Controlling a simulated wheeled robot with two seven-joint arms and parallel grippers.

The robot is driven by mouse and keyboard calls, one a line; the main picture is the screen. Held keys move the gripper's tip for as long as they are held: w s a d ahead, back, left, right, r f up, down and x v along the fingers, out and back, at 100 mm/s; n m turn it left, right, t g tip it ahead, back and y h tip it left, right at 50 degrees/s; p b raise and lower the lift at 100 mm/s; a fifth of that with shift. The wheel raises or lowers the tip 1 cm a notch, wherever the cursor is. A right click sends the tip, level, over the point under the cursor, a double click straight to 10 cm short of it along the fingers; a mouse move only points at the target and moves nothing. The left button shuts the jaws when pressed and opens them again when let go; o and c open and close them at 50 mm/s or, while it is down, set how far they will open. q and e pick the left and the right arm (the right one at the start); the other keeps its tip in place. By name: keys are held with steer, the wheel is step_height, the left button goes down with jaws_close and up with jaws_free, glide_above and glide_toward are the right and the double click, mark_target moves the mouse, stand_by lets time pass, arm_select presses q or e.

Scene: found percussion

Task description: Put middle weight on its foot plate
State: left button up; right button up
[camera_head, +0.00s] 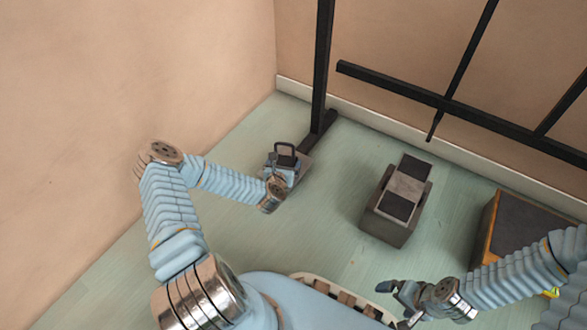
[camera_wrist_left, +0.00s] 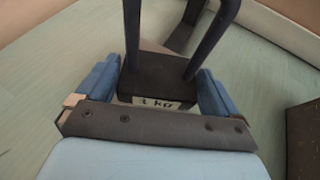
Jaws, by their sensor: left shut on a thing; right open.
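The weight (camera_head: 285,155) is a dark block with an upright loop handle. My left gripper (camera_head: 283,165) is shut on it. In the left wrist view the weight (camera_wrist_left: 157,82) sits between the two blue fingers, upright, with a white label that seems to read in kg; the number is hard to make out. A greyish flat plate (camera_head: 305,165) shows partly beside the weight, at the foot of the black post; the weight and gripper hide the rest. I cannot tell whether the weight touches the plate. My right gripper (camera_head: 396,291) is open and empty at the lower right.
A black frame (camera_head: 322,70) stands along the back wall, its foot bar (camera_head: 318,131) on the floor. A grey box (camera_head: 390,228) with dark and light top pads stands right of centre. A wooden-sided box (camera_head: 488,228) with a dark top is further right. Pale green floor between is clear.

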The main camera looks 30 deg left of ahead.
arm_select(q)
steer(key=shift+w+a+f+b, duration=0.15)
steer(key=shift+w+a+f, duration=0.1)
steer(key=shift+a+f, duration=0.25)
steer(key=shift+w+a+f+b, duration=0.2)
steer(key=shift+a+f, duration=0.2)
steer(key=shift+f, duration=0.2)
steer(key=f, duration=0.2)
steer(key=f+b, duration=0.1)
steer(key=shift+w+a+f, duration=0.1)
steer(key=shift+a+f, duration=0.15)
steer(key=shift+f, duration=0.05)
steer(key=shift+r, duration=0.1)
steer(key=o, duration=1.6)
steer(key=shift+f, duration=0.2)
steer(key=shift+c, duration=0.2)
